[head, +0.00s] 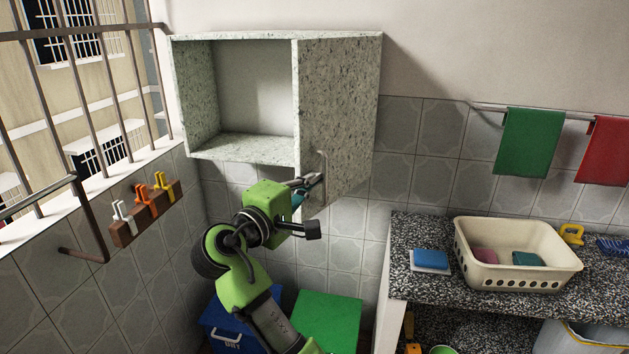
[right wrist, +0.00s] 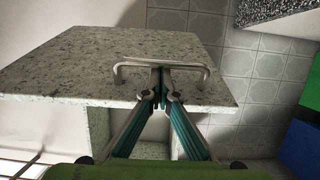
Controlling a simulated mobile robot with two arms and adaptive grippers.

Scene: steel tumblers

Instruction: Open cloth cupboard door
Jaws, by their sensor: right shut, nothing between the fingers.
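The cloth cupboard (head: 245,147) is a speckled grey-white box on the wall in the head view. Its door (head: 345,100) stands swung outward, hinged at the right, and the empty-looking inside shows on the left. The door also fills much of the right wrist view (right wrist: 70,65). A metal bar handle (head: 323,163) sits low near the door's free edge; it shows in the right wrist view (right wrist: 190,66). My right gripper (head: 314,181) is shut and empty, its fingertips (right wrist: 161,72) at the middle of the handle. Whether they touch it is unclear. My left gripper is out of view.
A barred window (head: 75,100) and a peg rack (head: 145,215) are on the left. A blue bin (head: 222,325) and a green box (head: 328,318) stand below. A speckled counter (head: 420,295) with a cream basket (head: 515,280) is at right. Cloths (head: 530,140) hang above.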

